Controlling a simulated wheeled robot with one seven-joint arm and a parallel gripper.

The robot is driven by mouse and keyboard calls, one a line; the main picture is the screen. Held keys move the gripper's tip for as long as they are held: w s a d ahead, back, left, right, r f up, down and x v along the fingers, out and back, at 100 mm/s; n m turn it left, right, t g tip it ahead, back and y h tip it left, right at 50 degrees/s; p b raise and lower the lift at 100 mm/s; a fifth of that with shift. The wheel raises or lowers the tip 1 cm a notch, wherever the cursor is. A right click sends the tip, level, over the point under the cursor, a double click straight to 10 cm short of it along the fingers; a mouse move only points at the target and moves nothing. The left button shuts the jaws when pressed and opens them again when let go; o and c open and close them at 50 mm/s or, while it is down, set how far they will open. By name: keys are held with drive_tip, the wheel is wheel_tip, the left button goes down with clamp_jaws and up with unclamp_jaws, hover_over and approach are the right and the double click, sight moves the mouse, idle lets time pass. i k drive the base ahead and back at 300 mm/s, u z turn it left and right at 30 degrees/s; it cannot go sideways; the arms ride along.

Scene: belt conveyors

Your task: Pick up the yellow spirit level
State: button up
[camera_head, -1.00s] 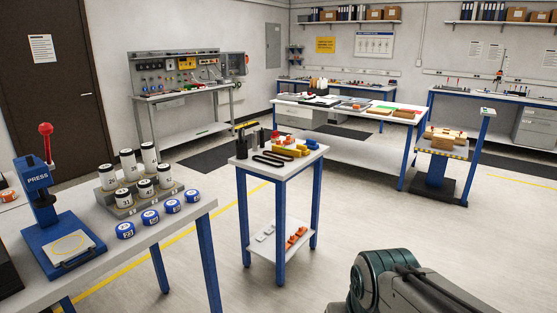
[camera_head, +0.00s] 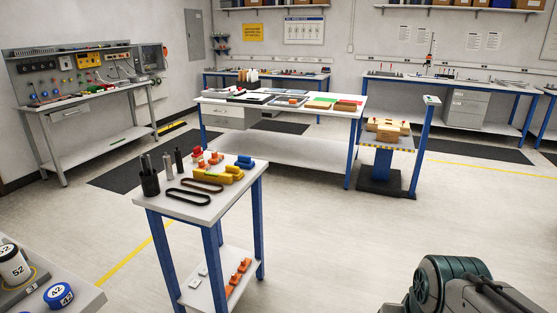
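A yellow object (camera_head: 213,176) with a small green patch, which looks like the spirit level, lies on the top of a small blue-legged table (camera_head: 192,210). It sits near the middle of the top, among other small items. At this size I cannot make out its details. My gripper is not in view; only a dark part of my own arm shows at the bottom right, well apart from the small table.
Black belt loops (camera_head: 188,197), a dark cup of tools (camera_head: 149,177) and blue pieces (camera_head: 245,162) share the tabletop. Orange parts (camera_head: 238,273) lie on its lower shelf. A bench corner (camera_head: 90,300) stands at bottom left. Floor right of the small table is clear.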

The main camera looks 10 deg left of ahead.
sight(197, 173)
drive_tip(key=z, duration=0.15)
drive_tip(key=i, duration=1.6)
drive_tip(key=u, duration=0.4)
drive_tip(key=i, duration=1.2)
drive_tip(key=u, duration=1.65)
drive_tip(key=i, duration=0.8)
drive_tip(key=u, duration=0.7)
